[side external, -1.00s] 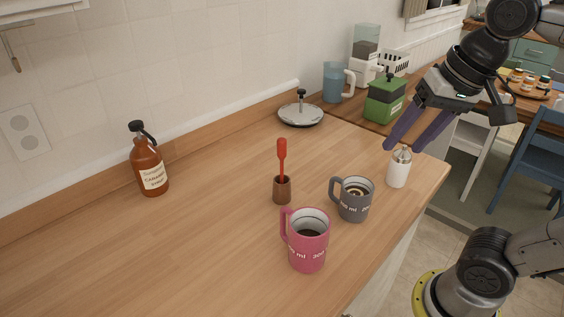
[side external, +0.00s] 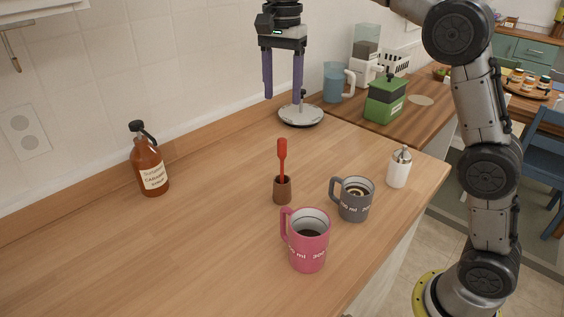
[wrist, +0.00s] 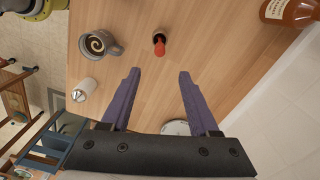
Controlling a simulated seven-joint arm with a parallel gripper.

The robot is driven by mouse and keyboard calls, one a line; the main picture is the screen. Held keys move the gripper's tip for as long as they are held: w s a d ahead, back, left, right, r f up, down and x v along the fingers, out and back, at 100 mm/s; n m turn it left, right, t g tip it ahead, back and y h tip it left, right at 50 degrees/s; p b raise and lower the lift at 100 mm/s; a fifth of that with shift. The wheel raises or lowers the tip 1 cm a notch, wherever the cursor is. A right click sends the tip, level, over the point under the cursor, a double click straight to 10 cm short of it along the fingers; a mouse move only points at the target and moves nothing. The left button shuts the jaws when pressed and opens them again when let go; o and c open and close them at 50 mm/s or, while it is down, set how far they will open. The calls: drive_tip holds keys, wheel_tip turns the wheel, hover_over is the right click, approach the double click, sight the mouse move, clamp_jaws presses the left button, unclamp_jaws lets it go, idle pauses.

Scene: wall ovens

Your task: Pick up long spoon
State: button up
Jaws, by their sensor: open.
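The long spoon (side external: 282,162) is red and stands upright in a small brown cup (side external: 282,190) in the middle of the counter. In the wrist view the spoon (wrist: 159,46) shows from above, beyond the fingertips and between their lines. My gripper (side external: 283,92) has two purple fingers pointing down, open and empty. It is above the counter, higher than the spoon. In the wrist view the gripper (wrist: 158,72) has a clear gap between its fingers. The lower part of the spoon is hidden inside the cup.
A grey mug (side external: 353,203) and a pink mug (side external: 308,247) stand right of the cup. A white dispenser (side external: 398,170) is near the right edge. A syrup bottle (side external: 150,165) stands left, and a round lid (side external: 301,117) lies at the back.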

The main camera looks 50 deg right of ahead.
sight(282, 139)
wheel_tip(282, 139, down, 14)
drive_tip(key=shift+s+a+r, duration=0.1)
drive_tip(key=shift+a+r, duration=0.05)
idle(0.5)
drive_tip(key=shift+c, duration=0.2)
clamp_jaws()
